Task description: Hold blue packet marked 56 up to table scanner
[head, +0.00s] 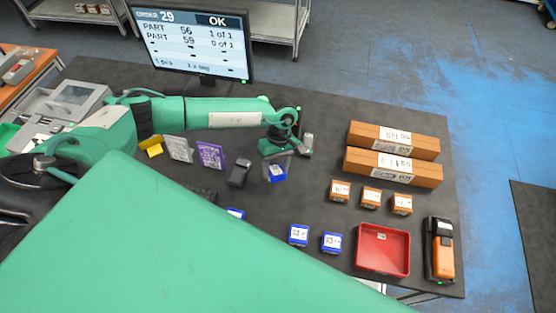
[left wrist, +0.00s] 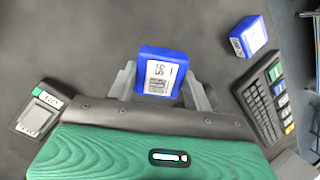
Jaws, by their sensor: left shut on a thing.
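My left gripper (head: 276,160) is shut on a blue packet (head: 277,174), holding it above the middle of the dark table. In the left wrist view the packet (left wrist: 160,72) sits between the two fingers (left wrist: 160,92). Its white label faces that camera and seems to read 56, turned over. A small dark upright device (head: 240,172) stands just left of the gripper. A grey device (head: 306,145) is close on its right. A device with a grey screen (left wrist: 38,110) shows at the wrist view's left. I cannot tell which is the table scanner. My right gripper is out of view.
The monitor (head: 192,42) reads OK, PART 56 1 of 1 and PART 59 0 of 1. Blue packets (head: 299,235), a red tray (head: 383,250), an orange handheld device (head: 440,249), small orange boxes (head: 371,197) and long brown boxes (head: 394,140) occupy the right. A keyboard (left wrist: 265,100) lies near the gripper.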

